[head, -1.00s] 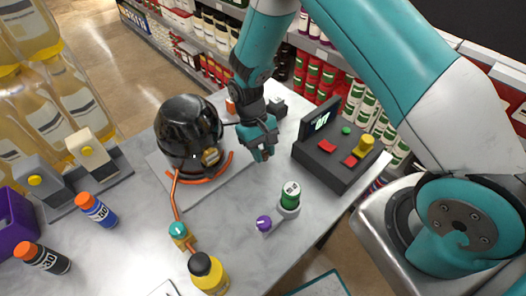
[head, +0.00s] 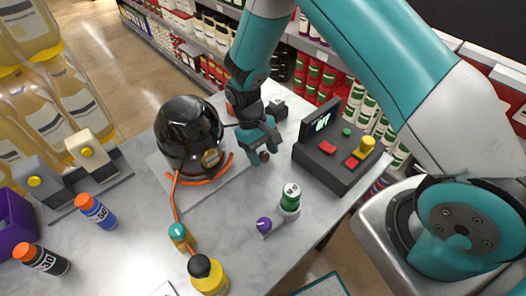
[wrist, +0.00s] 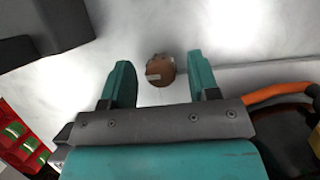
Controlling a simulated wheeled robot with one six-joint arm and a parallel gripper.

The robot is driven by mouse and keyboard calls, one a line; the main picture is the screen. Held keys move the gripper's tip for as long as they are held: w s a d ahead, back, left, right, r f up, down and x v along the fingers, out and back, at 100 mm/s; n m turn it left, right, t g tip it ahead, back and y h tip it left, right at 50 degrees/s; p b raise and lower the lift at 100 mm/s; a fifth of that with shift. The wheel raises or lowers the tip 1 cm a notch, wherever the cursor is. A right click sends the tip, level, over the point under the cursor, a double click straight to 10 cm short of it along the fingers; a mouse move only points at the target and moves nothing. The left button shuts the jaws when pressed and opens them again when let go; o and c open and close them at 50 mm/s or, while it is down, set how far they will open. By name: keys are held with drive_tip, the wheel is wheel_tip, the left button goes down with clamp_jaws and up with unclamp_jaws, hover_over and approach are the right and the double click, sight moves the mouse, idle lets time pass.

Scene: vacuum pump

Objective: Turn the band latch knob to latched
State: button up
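A round brown knob (wrist: 160,70) with a pale bar mark shows in the wrist view, between and beyond my fingertips. In the head view it is a small brown spot (head: 264,156) beside the fingers on the grey surface. I take it for the band latch knob, but cannot tell for sure. My gripper (head: 262,152) is open and points down at it; the fingers (wrist: 160,80) stand apart on either side with nothing held. A glossy black dome (head: 188,130) with a brass-coloured fitting (head: 211,158) and an orange band stands left of my gripper.
A dark control box (head: 325,155) with a small screen, red buttons and a yellow knob stands right of my gripper. A green-capped cylinder (head: 289,200) and purple knob (head: 264,225) are in front. An orange hose (head: 174,200) runs from the dome to a teal-topped fitting.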

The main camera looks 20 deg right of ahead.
drive_tip(key=b+v, duration=0.3)
drive_tip(key=v, duration=1.4)
drive_tip(key=shift+r, duration=0.2)
drive_tip(key=shift+w+a, duration=0.1)
drive_tip(key=s+a+r+n+t+y, duration=0.1)
drive_tip(key=s+r, duration=0.4)
drive_tip(key=s, duration=0.7)
drive_tip(key=s+a+r+n+t+y, duration=0.1)
drive_tip(key=s+r+n+t+y, duration=0.1)
drive_tip(key=s, duration=1.1)
wheel_tip(320, 180, up, 4)
drive_tip(key=t+y, duration=0.1)
drive_tip(key=y, duration=0.1)
drive_tip(key=shift+a+f+y, duration=0.2)
drive_tip(key=shift+y, duration=0.1)
drive_tip(key=shift+s, duration=0.1)
drive_tip(key=shift+c, duration=0.3)
